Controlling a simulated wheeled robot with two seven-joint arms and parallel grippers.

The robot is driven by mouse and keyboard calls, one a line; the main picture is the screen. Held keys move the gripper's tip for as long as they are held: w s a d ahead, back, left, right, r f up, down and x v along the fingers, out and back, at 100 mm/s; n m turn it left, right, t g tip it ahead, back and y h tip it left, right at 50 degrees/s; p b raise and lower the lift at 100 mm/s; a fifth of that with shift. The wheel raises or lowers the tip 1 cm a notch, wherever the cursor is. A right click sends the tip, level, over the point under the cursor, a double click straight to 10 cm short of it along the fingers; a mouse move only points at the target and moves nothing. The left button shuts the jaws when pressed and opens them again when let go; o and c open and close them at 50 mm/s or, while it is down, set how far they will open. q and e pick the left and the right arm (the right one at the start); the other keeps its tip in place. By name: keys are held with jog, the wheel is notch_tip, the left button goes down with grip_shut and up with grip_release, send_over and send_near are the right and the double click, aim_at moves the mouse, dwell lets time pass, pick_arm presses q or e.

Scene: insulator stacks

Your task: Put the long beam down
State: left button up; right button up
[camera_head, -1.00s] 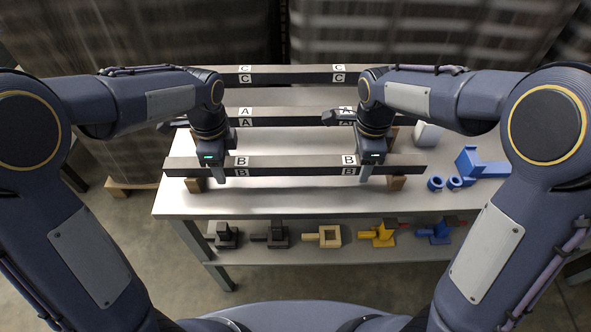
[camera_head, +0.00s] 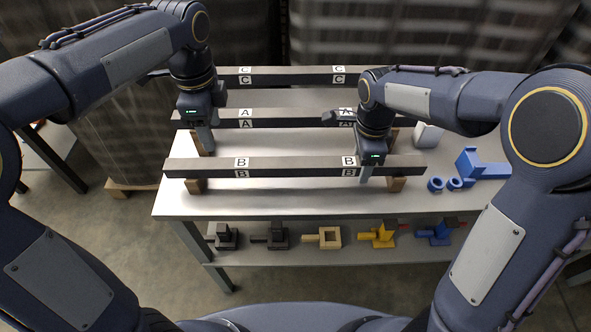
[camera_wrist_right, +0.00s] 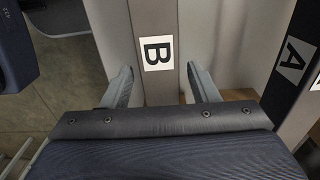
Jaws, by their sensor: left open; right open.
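The long beam marked B (camera_head: 290,168) lies level along the front of the table on wooden blocks (camera_head: 195,186). Its B label also shows in the right wrist view (camera_wrist_right: 156,53). My right gripper (camera_head: 366,176) is open at the beam's right B label. In the right wrist view its two fingers (camera_wrist_right: 163,88) stand on either side of the beam, with gaps. My left gripper (camera_head: 206,146) is open and empty, near the left end of the beam marked A (camera_head: 290,117), behind and apart from beam B.
A beam marked C (camera_head: 290,76) lies at the back. Blue rings (camera_head: 436,184) and a blue bracket (camera_head: 482,165) sit at the table's right, near a white block (camera_head: 428,135). Several tools lie on the lower shelf (camera_head: 345,257). The table front (camera_head: 290,203) is clear.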

pick_arm(q)
jog(key=shift+r, duration=0.1)
pick_arm(e)
notch_tip(320, 180, up, 12)
dwell(0.7)
pick_arm(q)
jog(key=s+a+n+t+h+p, duration=0.2)
jog(key=s+n+t, duration=0.1)
jog(key=s+n, duration=0.6)
jog(key=s+a+n+t+h+p, duration=0.1)
jog(key=s+a+n+t+p, duration=0.1)
jog(key=s+n, duration=0.8)
jog(key=shift+s+a+f+n+t+h, duration=0.3)
jog(key=shift+s+a+f+t+h, duration=0.1)
jog(key=shift+s, duration=0.7)
pick_arm(e)
jog(key=s+d+n+t+y, duration=0.2)
jog(key=s+n, duration=0.6)
jog(key=s, duration=0.2)
jog(key=s+d+n+t+y, duration=0.1)
jog(key=s+d+n+t, duration=0.1)
jog(key=s+n, duration=0.6)
jog(key=s+t, duration=0.1)
jog(key=s, duration=0.2)
jog(key=shift+d+f+t+y, duration=0.3)
jog(key=shift+d+f+y, duration=0.1)
jog(key=shift+s, duration=0.1)
